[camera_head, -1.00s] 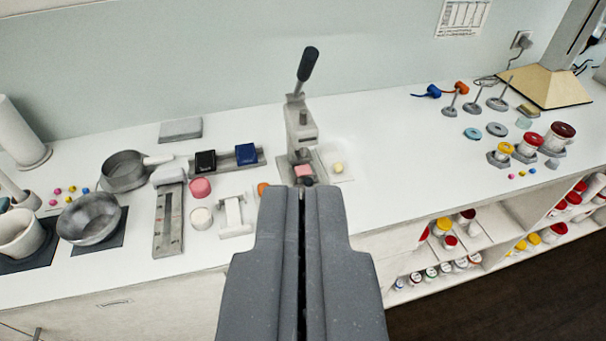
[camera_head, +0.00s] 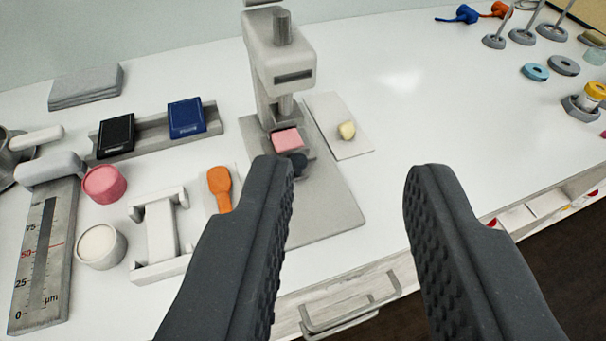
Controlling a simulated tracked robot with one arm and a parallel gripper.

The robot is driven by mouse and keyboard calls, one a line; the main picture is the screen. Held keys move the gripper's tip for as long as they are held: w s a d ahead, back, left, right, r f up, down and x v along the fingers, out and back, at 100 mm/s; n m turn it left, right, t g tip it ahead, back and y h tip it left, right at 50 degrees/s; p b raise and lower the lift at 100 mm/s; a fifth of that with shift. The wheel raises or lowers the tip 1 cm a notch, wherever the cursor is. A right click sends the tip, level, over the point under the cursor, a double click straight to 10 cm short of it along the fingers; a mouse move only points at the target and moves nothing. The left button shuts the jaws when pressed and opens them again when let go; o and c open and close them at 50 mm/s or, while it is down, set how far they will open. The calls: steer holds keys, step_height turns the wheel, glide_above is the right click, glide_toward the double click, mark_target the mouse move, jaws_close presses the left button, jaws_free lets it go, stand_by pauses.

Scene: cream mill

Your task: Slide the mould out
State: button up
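A grey lever press (camera_head: 275,62) stands on the white counter on a flat grey base plate (camera_head: 325,205). A small pink block (camera_head: 288,139), which looks like the mould, sits under the press head at the foot of the column. A dark rounded piece (camera_head: 294,161) shows just in front of it, partly hidden by my left finger. My gripper (camera_head: 350,172) is open and empty, with its fingers wide apart. Its left fingertip overlaps the press base in view, its right fingertip is over the counter edge; I cannot tell the distance to the pink block.
To the left are an orange spatula (camera_head: 220,188), a white stand (camera_head: 162,232), pink (camera_head: 104,184) and white (camera_head: 100,246) tubs, and black and blue pads in a rack (camera_head: 150,125).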

steer(key=y+b, duration=0.1)
steer(key=b, duration=0.1)
glide_toward(298, 164)
steer(key=shift+w+d+f+g+b, duration=0.1)
steer(key=shift+w+f+g+b, duration=0.1)
steer(key=shift+w+b, duration=0.55)
steer(key=shift+w+d+f+g+b, duration=0.2)
steer(key=shift+w+f+b, duration=0.1)
steer(key=shift+w, duration=0.75)
steer(key=shift+a+b+x, duration=0.2)
steer(key=shift+b+x, duration=0.2)
steer(key=shift+x, duration=2.25)
steer(key=shift+w+d, duration=0.1)
steer(key=shift+r, duration=0.1)
steer(key=shift+c, duration=0.2)
